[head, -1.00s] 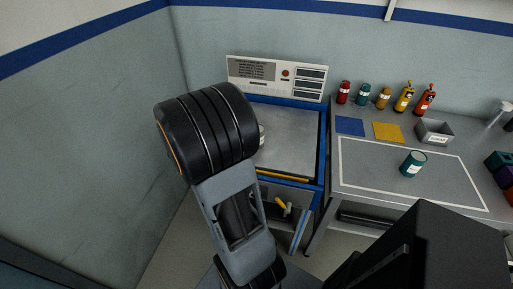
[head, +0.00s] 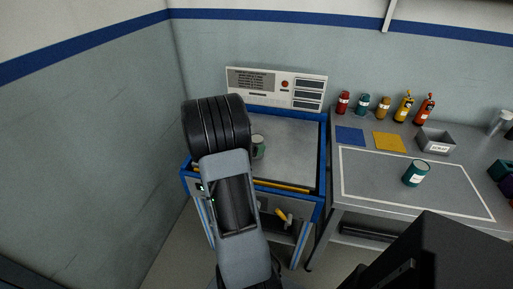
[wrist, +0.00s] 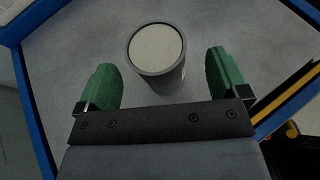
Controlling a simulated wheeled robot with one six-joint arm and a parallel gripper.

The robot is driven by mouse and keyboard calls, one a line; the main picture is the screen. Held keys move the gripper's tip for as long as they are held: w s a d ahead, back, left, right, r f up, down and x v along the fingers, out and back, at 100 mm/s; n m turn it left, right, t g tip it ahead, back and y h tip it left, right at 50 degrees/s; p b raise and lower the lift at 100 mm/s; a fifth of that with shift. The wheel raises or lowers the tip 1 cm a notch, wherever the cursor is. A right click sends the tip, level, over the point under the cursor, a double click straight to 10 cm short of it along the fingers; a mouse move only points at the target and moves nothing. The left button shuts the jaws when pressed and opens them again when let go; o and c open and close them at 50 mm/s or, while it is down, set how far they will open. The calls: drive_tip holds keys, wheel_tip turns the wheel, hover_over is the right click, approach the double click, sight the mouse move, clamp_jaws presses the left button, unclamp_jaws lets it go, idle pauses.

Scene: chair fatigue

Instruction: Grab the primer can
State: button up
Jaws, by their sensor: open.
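A grey can with a pale round top (wrist: 158,52) stands upright on the grey surface of the blue-framed bench in the wrist view. My gripper (wrist: 161,60) is open, with one green finger on each side of the can and a visible gap to each. In the head view, the can (head: 258,141) shows just right of my arm's black wrist joint, which hides part of the area. No label on it is readable. A second, teal can with a white label (head: 415,173) stands on the right-hand table.
The blue-framed bench (head: 313,178) has a panel with a red button (head: 284,84) behind it. Several bottles, a blue mat (head: 349,135), a yellow mat (head: 389,142) and a grey bin (head: 435,141) are on the right table. The bench right of the can is clear.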

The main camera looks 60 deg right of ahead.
drive_tip(key=shift+x, duration=1.85)
drive_tip(key=shift+w, duration=0.1)
drive_tip(key=c, duration=1.3)
drive_tip(key=shift+o, duration=0.2)
drive_tip(key=shift+r, duration=0.1)
